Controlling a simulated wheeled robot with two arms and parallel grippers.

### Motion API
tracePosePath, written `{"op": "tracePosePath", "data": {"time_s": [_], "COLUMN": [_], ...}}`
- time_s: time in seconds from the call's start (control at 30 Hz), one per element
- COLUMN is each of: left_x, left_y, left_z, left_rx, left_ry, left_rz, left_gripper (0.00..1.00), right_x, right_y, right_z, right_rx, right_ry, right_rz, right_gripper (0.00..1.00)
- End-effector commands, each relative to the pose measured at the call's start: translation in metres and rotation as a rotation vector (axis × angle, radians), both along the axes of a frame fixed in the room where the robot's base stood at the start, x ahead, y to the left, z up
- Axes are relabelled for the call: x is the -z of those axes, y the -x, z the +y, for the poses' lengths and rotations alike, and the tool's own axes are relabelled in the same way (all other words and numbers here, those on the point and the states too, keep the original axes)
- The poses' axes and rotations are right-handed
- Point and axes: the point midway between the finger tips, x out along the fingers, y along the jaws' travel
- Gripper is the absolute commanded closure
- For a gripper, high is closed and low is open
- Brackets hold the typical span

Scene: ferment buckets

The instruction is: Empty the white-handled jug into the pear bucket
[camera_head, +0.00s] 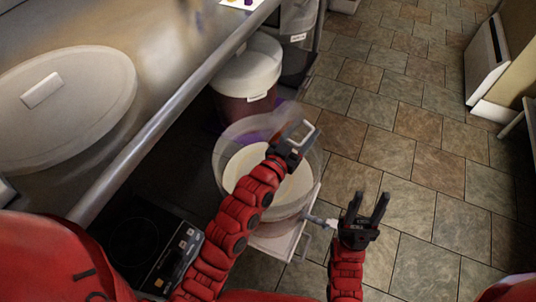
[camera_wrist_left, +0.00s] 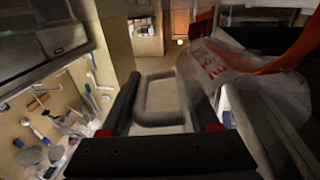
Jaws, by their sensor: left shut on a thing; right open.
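My left gripper (camera_head: 297,140) is shut on the white handle (camera_head: 304,127) of a clear jug, above an open bucket (camera_head: 219,160). The jug's see-through body is hard to make out in the head view. In the left wrist view the handle (camera_wrist_left: 143,100) lies between the fingers, and the jug (camera_wrist_left: 210,62) is clear with red markings and looks tilted. My right gripper (camera_head: 367,205) is open and empty, right of the bucket.
A white-lidded dark bucket (camera_head: 246,72) stands behind the open one. A tap (camera_head: 320,220) sticks out at the open bucket's lower right, near my right gripper. A metal counter (camera_head: 150,45) with a large oval lid (camera_head: 70,105) lies left.

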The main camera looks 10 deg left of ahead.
Motion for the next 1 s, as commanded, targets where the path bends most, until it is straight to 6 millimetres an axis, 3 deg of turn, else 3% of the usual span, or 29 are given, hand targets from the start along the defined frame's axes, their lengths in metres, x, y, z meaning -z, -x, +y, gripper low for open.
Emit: {"op": "tracePosePath", "data": {"time_s": [0.47, 0.67, 0.8, 0.87, 1.0], "left_x": [-0.009, -0.003, -0.012, -0.005, 0.009], "left_y": [0.001, -0.008, -0.026, -0.027, -0.027], "left_z": [-0.002, -0.005, -0.015, -0.015, -0.015], "left_rx": [0.001, 0.0, -0.001, -0.001, -0.002], "left_ry": [0.02, -0.086, -0.163, -0.195, -0.214], "left_rz": [-0.037, 0.145, 0.272, 0.324, 0.355], "left_gripper": [1.0, 1.0, 1.0, 1.0, 1.0], "right_x": [0.006, -0.058, -0.105, -0.115, -0.109], "right_y": [0.0, 0.0, 0.0, 0.0, 0.0], "right_z": [0.0, 0.0, 0.0, 0.0, 0.0], "right_rx": [0.0, 0.0, 0.0, 0.0, 0.0], "right_ry": [0.0, 0.0, 0.0, 0.0, 0.0], "right_rz": [0.0, -0.001, 0.0, 0.0, 0.0], "right_gripper": [0.53, 0.53, 0.53, 0.53, 0.53]}}
